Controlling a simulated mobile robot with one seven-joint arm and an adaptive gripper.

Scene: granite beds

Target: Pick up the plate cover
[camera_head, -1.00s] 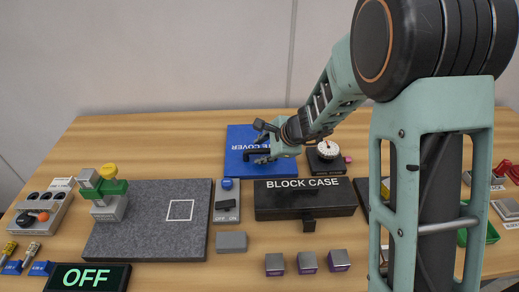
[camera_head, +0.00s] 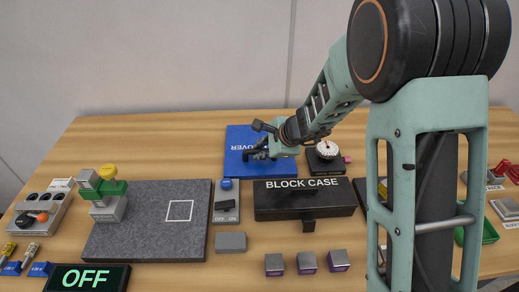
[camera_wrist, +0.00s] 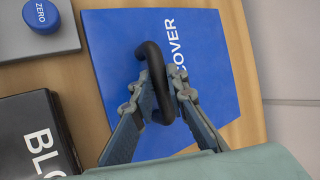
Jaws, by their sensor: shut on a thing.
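The plate cover (camera_head: 237,140) is a flat blue panel with white lettering at the back middle of the table. It also shows in the wrist view (camera_wrist: 112,38), with a black loop handle (camera_wrist: 154,75) standing up from it. My gripper (camera_head: 257,147) is over the cover, and in the wrist view my gripper (camera_wrist: 160,98) has its two fingers closed on either side of the handle. Part of the lettering is hidden behind the handle and fingers. I cannot tell whether the cover is clear of the table.
The black block case (camera_head: 275,202) lies just in front of the cover. A blue ZERO button (camera_head: 226,184) is near.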

